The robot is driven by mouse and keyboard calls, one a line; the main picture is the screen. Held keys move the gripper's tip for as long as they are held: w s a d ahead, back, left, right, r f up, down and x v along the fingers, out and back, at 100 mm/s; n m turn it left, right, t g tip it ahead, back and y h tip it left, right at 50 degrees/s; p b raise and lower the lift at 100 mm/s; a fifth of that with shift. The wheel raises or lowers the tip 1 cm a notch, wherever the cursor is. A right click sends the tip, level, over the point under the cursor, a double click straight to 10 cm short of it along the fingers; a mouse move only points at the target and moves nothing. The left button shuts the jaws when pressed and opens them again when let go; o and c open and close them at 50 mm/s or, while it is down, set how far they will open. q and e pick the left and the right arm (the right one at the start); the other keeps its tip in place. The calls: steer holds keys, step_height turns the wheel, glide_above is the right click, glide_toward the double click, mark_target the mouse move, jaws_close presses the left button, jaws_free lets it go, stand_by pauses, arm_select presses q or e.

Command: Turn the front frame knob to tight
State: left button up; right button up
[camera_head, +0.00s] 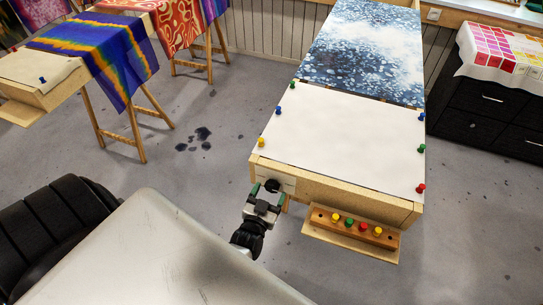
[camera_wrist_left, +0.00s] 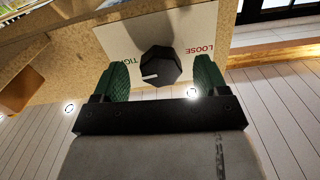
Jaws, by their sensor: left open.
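The front frame knob (camera_wrist_left: 160,66) is a black faceted knob on a white label plate (camera_wrist_left: 205,24) in the left wrist view. Its white pointer line points left, toward the green TIGHT lettering; the red LOOSE lettering is at right. In the head view the knob (camera_head: 272,185) is a dark spot on the near left end of the frame's front board. My left gripper (camera_wrist_left: 162,72) is open, with its green fingers on either side of the knob and visible gaps to both. It also shows in the head view (camera_head: 268,194), right at the front board.
The wooden frame (camera_head: 330,187) holds white cloth (camera_head: 345,135) with coloured pins along its edges. A peg rack (camera_head: 352,228) with several coloured pins hangs off the front, right of my gripper. A dark drawer cabinet (camera_head: 490,100) stands at right. Grey floor (camera_head: 205,165) lies open at left.

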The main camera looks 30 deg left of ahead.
arm_select(q)
steer(key=b+v, duration=0.1)
steer(key=v, duration=0.7)
steer(key=shift+s, duration=0.25)
steer(key=s+d+f+m+g+h, duration=0.1)
steer(key=s+d+f+g+h, duration=0.2)
steer(key=f, duration=0.4)
steer(key=s+d+f+m+g, duration=0.1)
steer(key=s+f+g, duration=0.25)
steer(key=f, duration=0.45)
steer(key=s+d+f+m+g+h, duration=0.1)
steer(key=s+d+f+g+h, duration=0.1)
steer(key=s+f, duration=0.35)
steer(key=s+a+f+g, duration=0.1)
steer(key=s+f+g, duration=0.3)
steer(key=s, duration=0.4)
steer(key=s+a+f+m+g, duration=0.1)
steer(key=s+a+f+g, duration=0.1)
steer(key=s+f+g, duration=0.2)
steer(key=s+f, duration=0.3)
steer(key=shift+s+a+y, duration=0.3)
steer(key=shift+s, duration=0.05)
